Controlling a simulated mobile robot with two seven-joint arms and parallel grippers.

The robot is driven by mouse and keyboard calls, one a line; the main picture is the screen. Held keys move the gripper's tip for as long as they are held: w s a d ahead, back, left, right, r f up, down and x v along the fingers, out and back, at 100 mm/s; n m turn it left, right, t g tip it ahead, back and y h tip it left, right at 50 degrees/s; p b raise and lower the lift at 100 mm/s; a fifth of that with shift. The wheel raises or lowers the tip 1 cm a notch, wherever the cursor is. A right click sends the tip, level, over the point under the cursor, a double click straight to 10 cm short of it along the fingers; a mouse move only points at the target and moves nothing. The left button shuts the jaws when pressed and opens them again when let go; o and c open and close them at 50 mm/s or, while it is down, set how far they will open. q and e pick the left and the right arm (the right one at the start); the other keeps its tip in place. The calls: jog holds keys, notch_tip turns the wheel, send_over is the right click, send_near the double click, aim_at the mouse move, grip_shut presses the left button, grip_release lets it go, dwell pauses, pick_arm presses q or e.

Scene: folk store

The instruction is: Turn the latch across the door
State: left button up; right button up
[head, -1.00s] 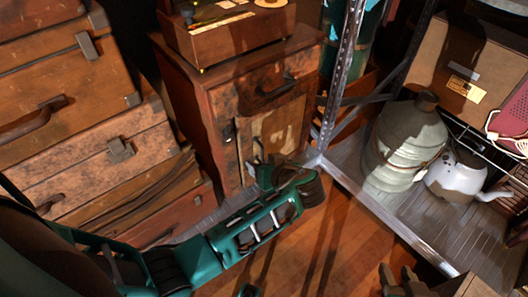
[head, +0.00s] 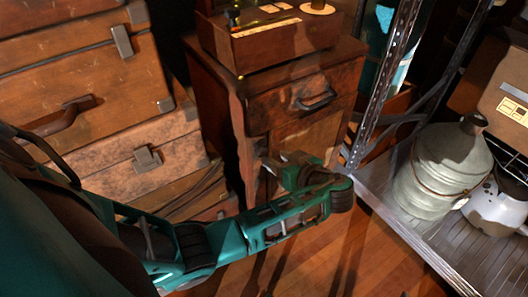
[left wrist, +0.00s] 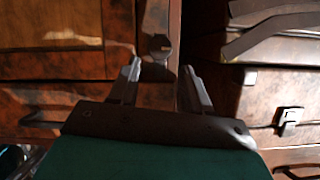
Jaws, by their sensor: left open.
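The wooden cabinet door (head: 308,138) is below a drawer with a dark handle. In the left wrist view, the door panel (left wrist: 50,62) fills the upper left. A small dark latch (left wrist: 160,45) is at the door's edge, just beyond the fingertips. My left gripper (left wrist: 161,68) is open, its two fingers apart on either side of the latch's line, with nothing between them. In the head view, my left gripper (head: 279,170) is in front of the door's lower left part and hides some of it. I cannot tell whether the fingers touch the cabinet. My right gripper is not in view.
Stacked brown suitcases (head: 85,60) stand left of the cabinet. A metal shelf (head: 400,215) with a grey-green jug (head: 443,165) and a white kettle (head: 497,205) is at the right. A wooden box (head: 275,45) sits on the cabinet. Some wooden floor (head: 320,255) is clear.

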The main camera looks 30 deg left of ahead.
aim_at(264, 151)
pick_arm(q)
jog(key=b+x, duration=0.1)
jog(key=x, duration=0.6)
jog(key=c, duration=0.8)
jog(key=shift+o, duration=0.2)
